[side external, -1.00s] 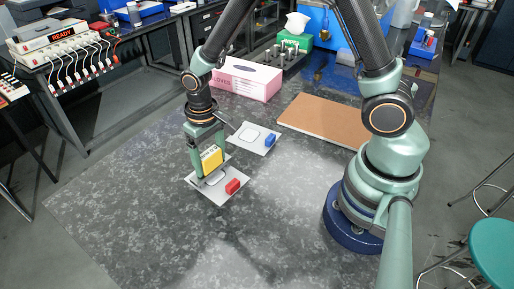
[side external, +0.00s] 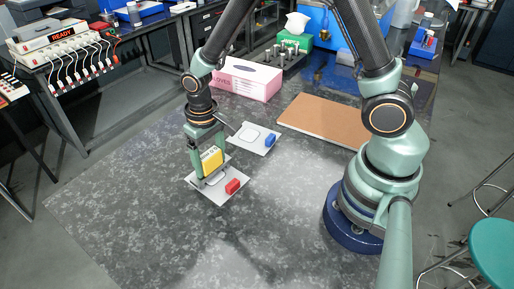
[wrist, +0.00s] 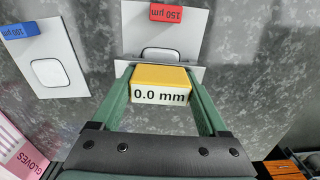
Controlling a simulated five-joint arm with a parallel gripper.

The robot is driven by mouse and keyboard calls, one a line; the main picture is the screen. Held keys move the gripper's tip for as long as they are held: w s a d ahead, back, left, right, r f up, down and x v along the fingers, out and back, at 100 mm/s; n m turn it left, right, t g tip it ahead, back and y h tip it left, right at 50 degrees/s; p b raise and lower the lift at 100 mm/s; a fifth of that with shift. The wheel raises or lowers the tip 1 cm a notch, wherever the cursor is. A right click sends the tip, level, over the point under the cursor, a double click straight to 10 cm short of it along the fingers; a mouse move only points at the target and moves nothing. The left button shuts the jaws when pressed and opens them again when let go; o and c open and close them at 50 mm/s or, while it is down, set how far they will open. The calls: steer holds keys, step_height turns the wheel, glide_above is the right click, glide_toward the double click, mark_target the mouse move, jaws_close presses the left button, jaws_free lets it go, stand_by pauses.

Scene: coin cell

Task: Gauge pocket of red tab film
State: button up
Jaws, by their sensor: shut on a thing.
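The red tab film is a pale sheet (side external: 221,198) with a red tab (side external: 233,186). In the wrist view the sheet (wrist: 134,32) lies ahead of my gripper, and its tab (wrist: 166,13) reads 150 µm. A rounded pocket (wrist: 158,53) on it is partly hidden by the gauge. My gripper (wrist: 158,78) is shut on a yellow gauge (wrist: 160,76) whose white face reads 0.0 mm. In the side view my gripper (side external: 207,165) holds the gauge (side external: 212,160) over the left part of the sheet. Whether the gauge touches the pocket I cannot tell.
A second sheet (side external: 240,146) with a blue tab (side external: 270,140) marked 100 µm lies behind. A pink glove box (side external: 246,79) and a brown board (side external: 322,121) stand farther back. The front of the dark table (side external: 130,215) is clear.

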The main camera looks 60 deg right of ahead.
mark_target(209, 154)
steer(key=shift+f, duration=0.1)
steer(key=o, duration=1.4)
steer(key=shift+o, duration=0.2)
steer(key=shift+r, duration=3.5)
steer(key=s+d+r+t, duration=0.2)
steer(key=s+d+r, duration=0.1)
steer(key=r, duration=0.4)
steer(key=s+d+r+n+t, duration=0.1)
steer(key=s+d+r+t, duration=0.2)
steer(key=r, duration=0.5)
steer(key=shift+s+d+t, duration=0.3)
steer(key=shift+s+d, duration=0.45)
steer(key=shift+d, duration=0.5)
